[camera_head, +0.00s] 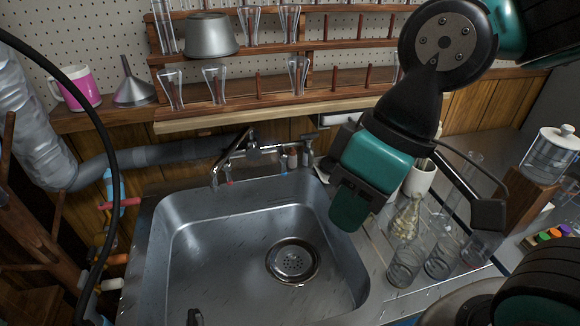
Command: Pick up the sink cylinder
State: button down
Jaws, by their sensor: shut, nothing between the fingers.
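The metal sink (210,250) is in the middle of the view, with a round drain (293,262) in its floor. I see no cylinder inside the basin. Several clear glass vessels stand on the counter to its right, among them a short beaker (402,267) and a taller glass cylinder (441,258). I cannot tell which one is the sink cylinder. My gripper (349,215) is shut and empty, pointing down over the sink's right rim, left of the glassware. My arm hides part of the area behind.
A conical flask (408,218) and a white container (419,180) stand behind the beaker. The faucet (250,150) is at the sink's back. Wooden shelves (330,85) with glasses and pegs run above. A lidded jar (550,155) stands at the right. The basin is open room.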

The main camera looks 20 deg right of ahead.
aim_at(441, 222)
jog(key=u, duration=0.15)
jog(key=k, duration=1)
jog(key=z, duration=1.35)
jog(key=i, duration=0.5)
jog(key=z, duration=0.05)
